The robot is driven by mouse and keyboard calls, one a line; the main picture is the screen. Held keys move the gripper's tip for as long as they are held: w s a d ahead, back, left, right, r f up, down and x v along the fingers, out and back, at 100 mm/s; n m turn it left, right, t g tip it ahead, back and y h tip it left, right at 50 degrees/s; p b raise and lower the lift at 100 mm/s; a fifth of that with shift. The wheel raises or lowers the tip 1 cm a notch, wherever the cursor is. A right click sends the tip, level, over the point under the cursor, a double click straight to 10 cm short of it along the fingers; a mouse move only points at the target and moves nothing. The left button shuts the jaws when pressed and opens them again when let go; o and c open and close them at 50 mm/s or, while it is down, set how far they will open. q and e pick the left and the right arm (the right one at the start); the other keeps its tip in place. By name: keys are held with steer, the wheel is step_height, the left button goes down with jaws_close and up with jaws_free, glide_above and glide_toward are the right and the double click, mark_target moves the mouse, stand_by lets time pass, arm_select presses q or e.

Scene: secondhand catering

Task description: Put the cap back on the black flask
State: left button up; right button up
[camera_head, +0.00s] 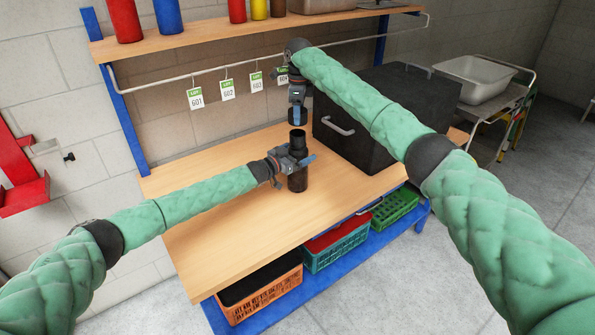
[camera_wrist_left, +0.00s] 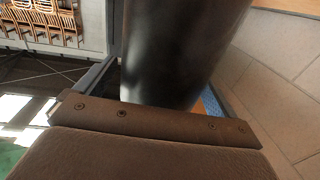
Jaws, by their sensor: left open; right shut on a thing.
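The black flask (camera_head: 298,183) stands upright on the wooden bench. My left gripper (camera_head: 302,160) is at its upper body with the jaws open, one finger on each side of it. In the left wrist view the dark flask (camera_wrist_left: 170,50) fills the space between the two fingers; contact cannot be told. My right gripper (camera_head: 297,105) points down above the flask and is shut on the black cap (camera_head: 298,117). The cap's underside and the flask's mouth cannot be made out.
A large black box (camera_head: 375,115) stands on the bench just right of the flask. A shelf (camera_head: 215,36) with coloured containers and hanging green-and-white tags (camera_head: 227,90) is behind. The bench top (camera_head: 220,225) is clear at the front left. Crates (camera_head: 335,245) stand below.

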mark_target(298, 133)
arm_select(q)
steer(key=c, duration=1.5)
steer(key=shift+o, duration=0.2)
arm_select(e)
steer(key=shift+f, duration=2.45)
steer(key=shift+f, duration=0.1)
steer(key=shift+f, duration=0.8)
steer(key=shift+a+f, duration=0.1)
steer(key=shift+f, duration=0.45)
